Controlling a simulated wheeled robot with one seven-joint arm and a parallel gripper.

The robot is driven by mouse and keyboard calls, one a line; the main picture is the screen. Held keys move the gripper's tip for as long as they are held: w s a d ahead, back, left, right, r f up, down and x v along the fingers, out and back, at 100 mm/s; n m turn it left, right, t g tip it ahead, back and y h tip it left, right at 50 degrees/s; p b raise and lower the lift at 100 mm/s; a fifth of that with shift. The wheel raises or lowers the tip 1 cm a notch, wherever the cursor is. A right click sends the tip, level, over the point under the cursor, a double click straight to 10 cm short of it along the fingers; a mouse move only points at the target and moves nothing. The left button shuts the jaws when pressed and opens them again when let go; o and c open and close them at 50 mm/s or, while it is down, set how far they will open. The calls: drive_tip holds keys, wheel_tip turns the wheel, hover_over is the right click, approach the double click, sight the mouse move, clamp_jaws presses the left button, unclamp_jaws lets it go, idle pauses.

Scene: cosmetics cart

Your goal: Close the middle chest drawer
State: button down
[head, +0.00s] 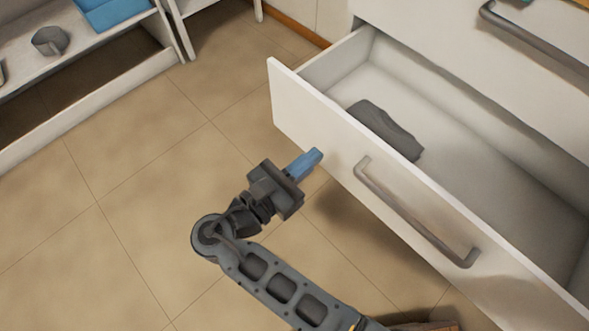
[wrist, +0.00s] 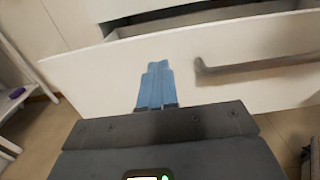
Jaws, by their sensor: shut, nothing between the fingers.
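The open chest drawer (head: 330,122) is white with a grey bar handle (head: 410,215), and it stands well out from the chest. A dark grey folded item (head: 385,130) lies inside it. My gripper (head: 316,155) has blue fingers, shut and empty, in front of the drawer's front panel, left of the handle. In the wrist view the blue fingers (wrist: 156,75) point at the white drawer front (wrist: 120,75), with the handle (wrist: 250,68) to their right. I cannot tell whether the fingertips touch the panel.
The white chest (head: 430,30) rises at the right, with another handle (head: 530,40) above the open drawer. A white shelf (head: 100,85) at the left holds a blue box (head: 108,14) and a grey cup-like item (head: 50,40). The tiled floor (head: 130,190) between is clear.

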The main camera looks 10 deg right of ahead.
sight(349, 127)
drive_tip(key=b+x, duration=0.1)
drive_tip(key=x, duration=0.7)
drive_tip(key=shift+b, duration=0.3)
drive_tip(key=shift+w+d+r+p, duration=0.1)
drive_tip(key=shift+w+d+p, duration=0.3)
drive_tip(key=shift+d, duration=0.15)
drive_tip(key=p+x, duration=0.1)
drive_tip(key=x, duration=2.5)
drive_tip(key=shift+w+d, duration=0.25)
drive_tip(key=shift+d+r, duration=0.1)
drive_tip(key=shift+d, duration=0.05)
drive_tip(key=shift+p, duration=0.3)
